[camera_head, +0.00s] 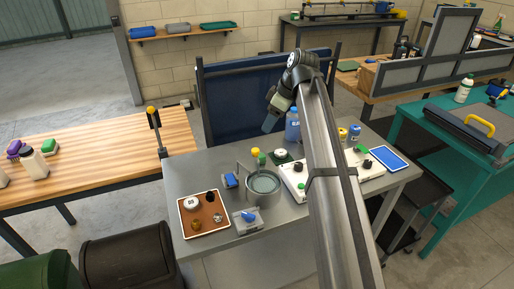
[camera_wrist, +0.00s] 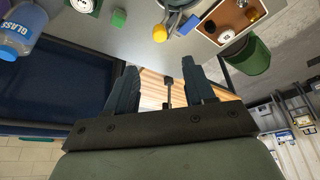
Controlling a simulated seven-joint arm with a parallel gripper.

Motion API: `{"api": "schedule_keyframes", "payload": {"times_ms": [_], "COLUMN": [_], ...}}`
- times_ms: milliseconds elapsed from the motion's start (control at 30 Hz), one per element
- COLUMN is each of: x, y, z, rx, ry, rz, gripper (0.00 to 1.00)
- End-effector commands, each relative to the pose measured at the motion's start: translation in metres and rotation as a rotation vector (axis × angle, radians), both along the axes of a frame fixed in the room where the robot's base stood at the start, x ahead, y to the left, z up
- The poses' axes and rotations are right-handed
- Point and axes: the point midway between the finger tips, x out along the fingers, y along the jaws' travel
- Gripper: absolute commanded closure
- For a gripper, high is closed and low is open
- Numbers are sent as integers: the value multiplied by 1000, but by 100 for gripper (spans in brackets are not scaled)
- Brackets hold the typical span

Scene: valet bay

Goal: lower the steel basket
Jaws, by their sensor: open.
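A round steel vessel (camera_head: 266,199) stands on the grey metal table (camera_head: 180,172), with a grey-blue surface inside it and a thin upright rod at its left. A yellow knob (camera_head: 255,152) shows at its far side. I cannot tell a separate basket from the vessel. My gripper (camera_head: 268,125) is raised behind and above the vessel, apart from it. In the wrist view my gripper (camera_wrist: 159,65) has its two fingers spread with nothing between them. The yellow knob (camera_wrist: 159,33) and part of the vessel show at the top edge there, beyond the fingertips.
A brown tray (camera_head: 206,228) with small parts lies left of the vessel. A blue-handled grey block (camera_head: 248,219) sits in front. A blue bottle (camera_head: 292,125), a white device (camera_head: 293,178) and a blue tablet (camera_head: 389,158) are at the right. A dark blue panel (camera_head: 235,95) stands behind.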

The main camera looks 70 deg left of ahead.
Motion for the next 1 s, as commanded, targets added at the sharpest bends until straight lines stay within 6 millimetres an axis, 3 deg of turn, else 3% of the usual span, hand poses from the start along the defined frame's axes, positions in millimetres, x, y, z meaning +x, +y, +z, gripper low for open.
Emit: {"api": "schedule_keyframes", "payload": {"times_ms": [633, 1000], "x": [-28, -35], "y": [28, 35], "z": [-96, -122], "rx": [-3, -2], "ry": [0, 0], "rz": [-3, -4], "gripper": [46, 46]}}
